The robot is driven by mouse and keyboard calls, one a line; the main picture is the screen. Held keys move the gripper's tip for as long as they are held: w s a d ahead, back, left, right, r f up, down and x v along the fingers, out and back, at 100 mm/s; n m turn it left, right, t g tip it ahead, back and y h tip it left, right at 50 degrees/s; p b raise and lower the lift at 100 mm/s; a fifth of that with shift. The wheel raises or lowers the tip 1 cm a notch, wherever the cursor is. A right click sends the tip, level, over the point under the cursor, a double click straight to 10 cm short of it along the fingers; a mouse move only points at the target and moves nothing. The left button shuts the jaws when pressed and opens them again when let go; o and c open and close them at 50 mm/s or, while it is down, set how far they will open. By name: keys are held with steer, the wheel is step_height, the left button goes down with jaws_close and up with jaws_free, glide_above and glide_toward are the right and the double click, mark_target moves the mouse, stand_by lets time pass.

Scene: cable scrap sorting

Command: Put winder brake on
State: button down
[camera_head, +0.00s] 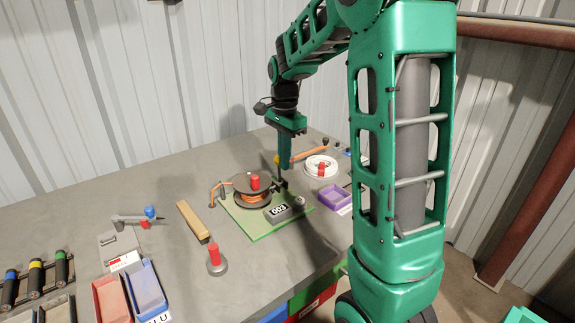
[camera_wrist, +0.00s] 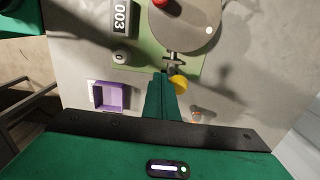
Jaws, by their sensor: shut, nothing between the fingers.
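The winder (camera_head: 248,184) stands on a green base plate (camera_head: 262,228), with a round grey disc, a red knob and copper-coloured cable on its spool. Its disc also shows at the top of the wrist view (camera_wrist: 190,30). A yellow knob (camera_wrist: 179,82), which looks like the brake handle, sits by a small metal bracket (camera_wrist: 174,59) at the plate's edge. In the head view the yellow knob (camera_head: 277,160) is partly hidden by my gripper. My gripper (camera_head: 284,165) points down, shut and empty, beside the yellow knob. Whether the fingertips touch the knob I cannot tell.
A counter marked 003 (camera_head: 279,213) sits on the plate. A purple tray (camera_head: 334,197) and a white cable coil (camera_head: 321,166) lie to the right. Grey bench between is clear.

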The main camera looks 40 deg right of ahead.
mark_target(278, 158)
steer(key=shift+w+f, duration=0.25)
steer(key=shift+w, duration=0.8)
steer(key=shift+w+f, duration=0.25)
steer(key=shift+w, duration=0.8)
steer(key=shift+s, duration=0.1)
steer(key=shift+s, duration=0.45)
steer(key=shift+r, duration=2.95)
steer(key=shift+s, duration=0.1)
steer(key=s+a+f+n, duration=0.1)
steer(key=s+f+n, duration=0.1)
steer(key=s, duration=0.9)
steer(key=s+f+n, duration=0.2)
steer(key=s+n, duration=0.3)
steer(key=s, duration=0.6)
steer(key=s+a+f+n, duration=0.1)
steer(key=s+n, duration=0.3)
steer(key=s, duration=0.7)
steer(key=shift+a+f, duration=0.3)
steer(key=shift+f, duration=0.5)
